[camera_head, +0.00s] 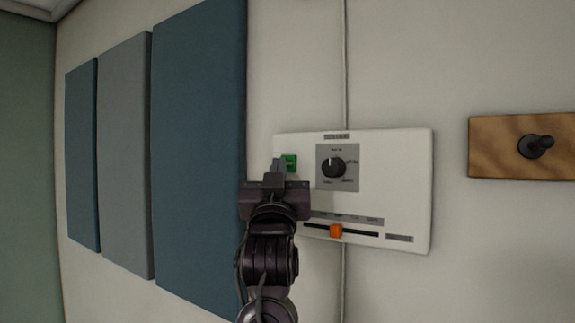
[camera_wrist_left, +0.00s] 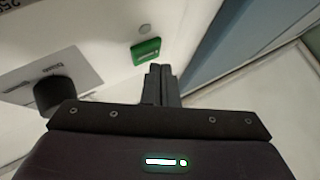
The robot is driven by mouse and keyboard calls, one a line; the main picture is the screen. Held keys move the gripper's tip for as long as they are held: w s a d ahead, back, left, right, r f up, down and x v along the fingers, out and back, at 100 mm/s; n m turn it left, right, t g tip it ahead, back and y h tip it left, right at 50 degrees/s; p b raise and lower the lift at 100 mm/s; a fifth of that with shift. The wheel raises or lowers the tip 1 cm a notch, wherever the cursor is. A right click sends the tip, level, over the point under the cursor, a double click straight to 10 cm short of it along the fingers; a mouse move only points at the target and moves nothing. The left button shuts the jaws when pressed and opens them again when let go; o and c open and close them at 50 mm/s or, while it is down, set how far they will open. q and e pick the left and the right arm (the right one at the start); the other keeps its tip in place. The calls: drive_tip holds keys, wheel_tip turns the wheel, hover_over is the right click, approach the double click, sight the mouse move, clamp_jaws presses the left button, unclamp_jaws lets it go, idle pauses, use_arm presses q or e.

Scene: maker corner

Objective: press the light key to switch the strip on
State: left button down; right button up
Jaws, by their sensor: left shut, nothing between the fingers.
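A white control panel (camera_head: 395,165) is on the wall. A green key (camera_head: 291,162) sits near its upper left edge, and it also shows in the left wrist view (camera_wrist_left: 146,50). My left gripper (camera_head: 278,166) is shut and empty. Its fingertips are just beside the green key and hide part of its left side in the head view. In the left wrist view a gap shows between the fingertips (camera_wrist_left: 160,72) and the key; I cannot tell the exact distance. The strip cannot be made out. My right gripper is not in view.
The panel also bears a black rotary knob (camera_head: 333,167) and an orange slider (camera_head: 336,231). A wooden board (camera_head: 490,148) with a black peg (camera_head: 536,146) is at the right. Blue and grey wall panels (camera_head: 200,150) are at the left. A cable (camera_head: 345,70) runs above the panel.

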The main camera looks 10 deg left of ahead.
use_arm(q)
drive_tip(key=shift+w, duration=0.1)
drive_tip(key=shift+w+d, duration=0.2)
drive_tip(key=shift+w, duration=0.15)
idle(0.5)
drive_tip(key=shift+s+a, duration=0.2)
drive_tip(key=shift+s, duration=0.3)
drive_tip(key=shift+s+a+b, duration=0.35)
drive_tip(key=shift+s+b, duration=0.15)
drive_tip(key=shift+s, duration=0.45)
drive_tip(key=shift+s+a+b, duration=0.35)
drive_tip(key=shift+s+b, duration=0.1)
drive_tip(key=shift+s, duration=0.45)
drive_tip(key=shift+s+a+b, duration=0.35)
drive_tip(key=shift+s+b, duration=0.15)
drive_tip(key=shift+s, duration=0.45)
